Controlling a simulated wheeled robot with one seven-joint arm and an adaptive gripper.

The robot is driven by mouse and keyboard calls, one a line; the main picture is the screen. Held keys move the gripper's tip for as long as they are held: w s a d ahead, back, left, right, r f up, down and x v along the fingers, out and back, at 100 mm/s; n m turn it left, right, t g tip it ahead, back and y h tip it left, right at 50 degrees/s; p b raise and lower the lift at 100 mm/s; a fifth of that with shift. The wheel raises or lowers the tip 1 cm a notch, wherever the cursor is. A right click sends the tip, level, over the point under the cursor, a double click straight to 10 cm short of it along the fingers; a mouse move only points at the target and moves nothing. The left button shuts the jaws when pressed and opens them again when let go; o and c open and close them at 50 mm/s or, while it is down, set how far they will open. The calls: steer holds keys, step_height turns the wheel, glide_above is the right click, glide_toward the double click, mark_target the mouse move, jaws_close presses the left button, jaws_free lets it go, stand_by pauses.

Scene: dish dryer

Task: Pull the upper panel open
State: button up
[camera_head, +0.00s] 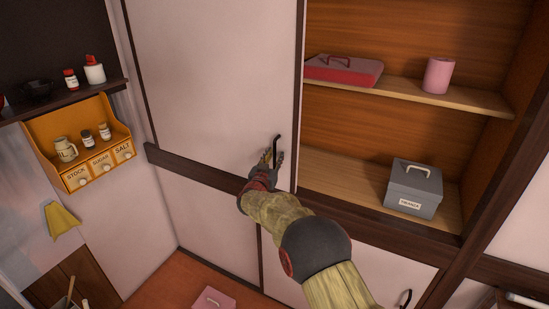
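The upper panel (215,75) is a large pale panel with a dark frame at the upper middle of the view. Its right edge stands beside an open cupboard space. A dark upright handle (277,150) is near the panel's lower right corner. My gripper (274,158) is at this handle, with its fingers around or beside it. I cannot tell whether the fingers are closed on the handle. My arm hides the area below and to the right of the handle.
The open cupboard holds a red box (345,70), a pink cup (438,75) and a grey box (413,188) on shelves. A lower panel (375,262) has a dark handle (405,298). An orange spice rack (85,145) hangs at left. A pink box (213,299) is on the floor.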

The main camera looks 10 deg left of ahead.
steer(key=s+a, duration=0.1)
steer(key=s, duration=1.1)
